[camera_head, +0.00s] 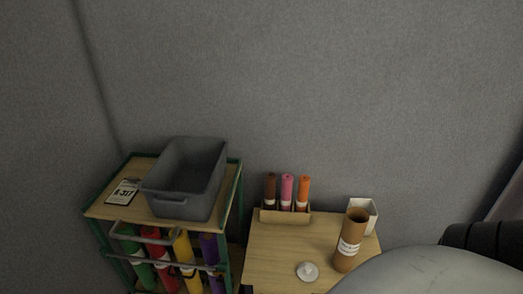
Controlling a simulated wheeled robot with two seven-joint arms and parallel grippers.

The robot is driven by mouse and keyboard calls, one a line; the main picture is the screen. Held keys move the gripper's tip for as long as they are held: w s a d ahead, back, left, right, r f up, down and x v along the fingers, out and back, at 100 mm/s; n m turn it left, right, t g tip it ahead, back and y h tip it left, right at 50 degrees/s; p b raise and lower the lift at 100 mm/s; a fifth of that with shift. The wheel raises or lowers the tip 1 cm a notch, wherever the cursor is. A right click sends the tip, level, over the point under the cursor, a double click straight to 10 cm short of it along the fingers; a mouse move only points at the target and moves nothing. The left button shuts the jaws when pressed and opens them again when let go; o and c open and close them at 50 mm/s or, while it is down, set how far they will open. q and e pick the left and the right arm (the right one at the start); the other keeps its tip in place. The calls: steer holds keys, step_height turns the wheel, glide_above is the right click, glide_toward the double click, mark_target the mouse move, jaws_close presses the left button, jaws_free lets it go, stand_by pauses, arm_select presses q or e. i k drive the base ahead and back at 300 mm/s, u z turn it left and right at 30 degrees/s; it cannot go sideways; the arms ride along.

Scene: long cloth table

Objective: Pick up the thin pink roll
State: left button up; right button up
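A thin pink roll (287,190) stands upright in a small wooden holder (285,217) on a small wooden table. It is the middle one of three thin rolls, with a brown roll (270,189) to its left and an orange roll (304,191) to its right. A pale band shows near its lower end, and its base is hidden by the holder's front. Neither of my grippers is in view.
A cart (103,208) at left holds a grey bin (176,208), a label card (123,191) and thicker coloured rolls below. On the wooden table (270,258) are a cardboard tube (350,240), a white box (371,220) and a small white disc-like item (307,271). A grey wall stands behind.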

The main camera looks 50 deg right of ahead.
mark_target(287, 180)
steer(key=i, duration=0.5)
steer(key=z, duration=1)
